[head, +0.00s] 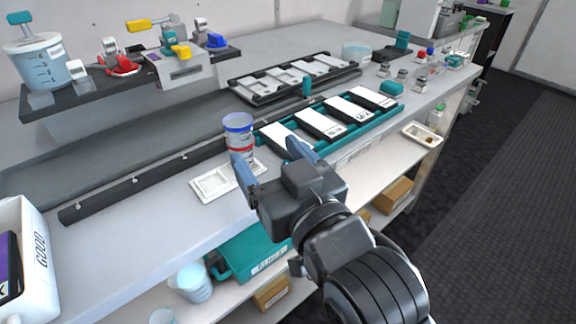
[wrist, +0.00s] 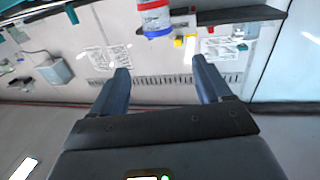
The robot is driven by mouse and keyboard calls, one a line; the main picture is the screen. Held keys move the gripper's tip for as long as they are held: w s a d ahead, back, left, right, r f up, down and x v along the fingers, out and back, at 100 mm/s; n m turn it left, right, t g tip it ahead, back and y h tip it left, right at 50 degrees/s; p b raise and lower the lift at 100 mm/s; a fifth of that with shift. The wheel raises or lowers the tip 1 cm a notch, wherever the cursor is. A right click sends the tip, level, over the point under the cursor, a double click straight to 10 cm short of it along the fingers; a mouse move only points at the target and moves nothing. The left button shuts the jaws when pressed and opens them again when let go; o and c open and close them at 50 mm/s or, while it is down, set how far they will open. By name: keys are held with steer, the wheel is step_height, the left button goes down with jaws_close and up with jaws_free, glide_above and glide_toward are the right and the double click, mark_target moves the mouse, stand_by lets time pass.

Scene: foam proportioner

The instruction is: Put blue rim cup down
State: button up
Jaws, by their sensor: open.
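The blue rim cup (head: 239,136) is clear with a blue rim and a red band. In the head view it is upright at the bench's front part, at the left end of the teal rack; its base is partly hidden by my finger. In the wrist view the cup (wrist: 154,17) is beyond my fingertips, cut off by the top edge. My gripper (head: 266,148) is open, its fingers spread and pointing toward the cup. In the wrist view nothing is between the fingers (wrist: 162,66).
A white divided tray (head: 210,184) lies beside the cup, near the bench edge. The teal rack (head: 272,130) holds several white-topped blocks. A black rail (head: 135,181) runs behind. A white "GOOD" bin (head: 42,262) stands at left. Bare bench (head: 150,225) lies between.

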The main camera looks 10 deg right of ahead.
steer(key=shift+s, duration=0.1)
steer(key=s+d+f+m+h, duration=0.2)
steer(key=s+d+f+h, duration=0.2)
steer(key=s+d+f, duration=1.05)
steer(key=s+d+r+m+g+h, duration=0.1)
steer(key=s+d, duration=0.2)
steer(key=s, duration=0.7)
steer(key=s+d+r+m+h, duration=0.1)
steer(key=s+d+h, duration=0.1)
steer(key=s, duration=0.8)
steer(key=shift+s+d+r+g, duration=0.25)
steer(key=shift+d+r+g, duration=0.05)
steer(key=shift+d+g, duration=0.1)
